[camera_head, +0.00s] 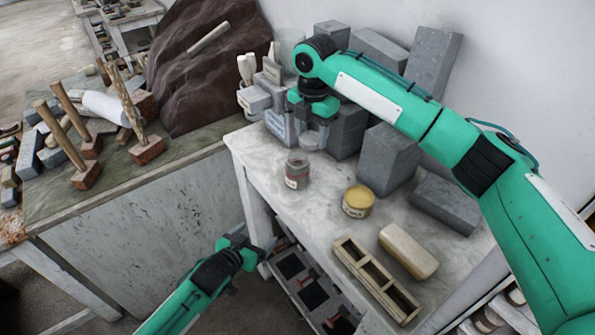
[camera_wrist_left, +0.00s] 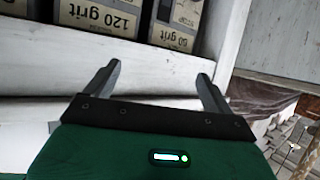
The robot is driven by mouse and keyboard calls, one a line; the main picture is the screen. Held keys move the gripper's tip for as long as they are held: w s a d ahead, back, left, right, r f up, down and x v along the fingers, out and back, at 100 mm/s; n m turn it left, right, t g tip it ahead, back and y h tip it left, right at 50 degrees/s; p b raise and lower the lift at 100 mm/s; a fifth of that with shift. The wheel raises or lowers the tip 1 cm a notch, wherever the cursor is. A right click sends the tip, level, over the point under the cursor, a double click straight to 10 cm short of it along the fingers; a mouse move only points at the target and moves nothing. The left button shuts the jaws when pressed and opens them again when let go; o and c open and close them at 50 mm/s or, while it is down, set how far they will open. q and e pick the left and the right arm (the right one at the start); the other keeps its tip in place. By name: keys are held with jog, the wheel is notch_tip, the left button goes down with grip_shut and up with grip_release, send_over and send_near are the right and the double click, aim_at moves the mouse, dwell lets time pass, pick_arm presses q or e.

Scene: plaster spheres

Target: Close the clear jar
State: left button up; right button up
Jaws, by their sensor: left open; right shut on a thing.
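The clear jar (camera_head: 297,172) stands upright on the pale worktable, with a label on its side and dark contents. Its top looks open. My right gripper (camera_head: 310,130) points down just behind the jar, shut on a small round grey piece (camera_head: 309,141) that looks like a lid; the fingers partly hide it. The piece is behind the jar's mouth in the picture, and I cannot tell its height. My left gripper (camera_head: 266,247) is low by the table's front edge, apart from the jar. Its open, empty fingers show in the left wrist view (camera_wrist_left: 160,75).
A yellow-topped jar (camera_head: 358,201), a cream block (camera_head: 408,251) and a wooden frame (camera_head: 376,279) stand right of the jar. Grey blocks (camera_head: 390,158) crowd the back. Grit boxes (camera_wrist_left: 104,17) sit on the shelf below. Mallets (camera_head: 87,175) stand on the left bench.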

pick_arm(q)
jog(key=d+r+m+h, duration=0.1)
jog(key=d+r+h, duration=0.15)
jog(key=r, duration=0.75)
jog(key=m+h, duration=0.3)
jog(key=h, duration=0.2)
send_near(299, 170)
jog(key=f, duration=0.1)
jog(key=w+a+f, duration=0.1)
jog(key=f, duration=0.1)
jog(key=shift+w+a+f+t+y, duration=0.15)
jog(key=shift+t+y, duration=0.1)
jog(key=shift+t, duration=0.15)
pick_arm(e)
jog(key=a+n, duration=0.1)
jog(key=n, duration=0.1)
jog(key=w+a+r+n, duration=0.1)
jog(key=a+n, duration=0.1)
jog(key=shift+w+a+r+n, duration=0.15)
jog(key=shift+r+n, duration=0.05)
jog(key=shift+n, duration=0.2)
pick_arm(q)
jog(key=x, duration=1.2)
jog(key=c, duration=1.5)
pick_arm(e)
send_over(298, 156)
jog(key=shift+f, duration=2.5)
